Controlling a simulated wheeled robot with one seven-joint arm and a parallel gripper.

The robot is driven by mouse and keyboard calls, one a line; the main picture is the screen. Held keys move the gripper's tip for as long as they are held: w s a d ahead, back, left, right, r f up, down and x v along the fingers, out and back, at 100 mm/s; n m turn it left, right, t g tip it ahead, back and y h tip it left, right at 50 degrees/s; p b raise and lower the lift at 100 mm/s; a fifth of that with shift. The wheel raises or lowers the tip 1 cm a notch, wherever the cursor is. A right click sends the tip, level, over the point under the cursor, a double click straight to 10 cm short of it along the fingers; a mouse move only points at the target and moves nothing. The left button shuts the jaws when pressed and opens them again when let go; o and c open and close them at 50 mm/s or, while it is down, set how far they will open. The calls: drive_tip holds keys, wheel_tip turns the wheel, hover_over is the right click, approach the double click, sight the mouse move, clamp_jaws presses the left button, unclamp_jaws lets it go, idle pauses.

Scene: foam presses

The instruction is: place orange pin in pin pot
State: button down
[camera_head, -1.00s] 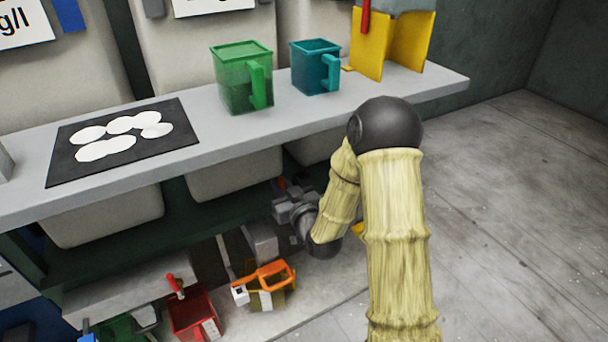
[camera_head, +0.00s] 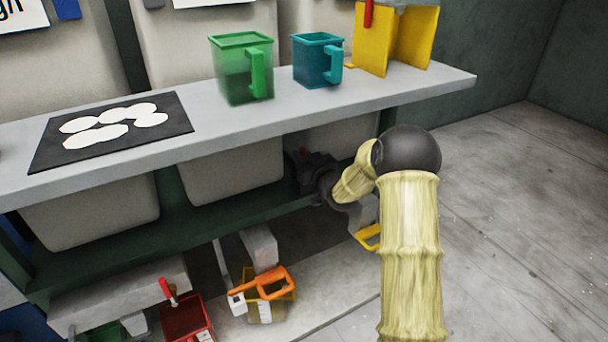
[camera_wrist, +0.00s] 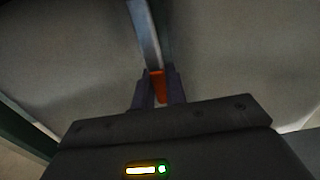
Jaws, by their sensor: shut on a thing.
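The orange pin (camera_wrist: 157,86) shows in the wrist view as a short orange piece between the two dark fingers of my gripper (camera_wrist: 158,92), which is shut on it. In the head view my gripper (camera_head: 304,168) is below the front edge of the grey worktop, in front of the light bins under it. Only a small dark red spot shows near the fingers there, and the pin is not clear. I cannot make out a pin pot in either view.
The grey worktop (camera_head: 225,128) carries a black mat (camera_head: 52,150) with white discs, a green jug (camera_head: 232,85), a teal jug (camera_head: 312,65) and a yellow stand (camera_head: 373,45). Bins (camera_head: 235,175) hang below. Red (camera_head: 187,318) and orange-handled (camera_head: 266,310) containers stand low down. Floor at right is clear.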

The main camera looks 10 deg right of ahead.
drive_tip(key=shift+f, duration=0.1)
wheel_tip(320, 180, down, 5)
drive_tip(key=b, duration=0.3)
drive_tip(key=shift+w+b, duration=0.15)
drive_tip(key=shift+b, duration=0.3)
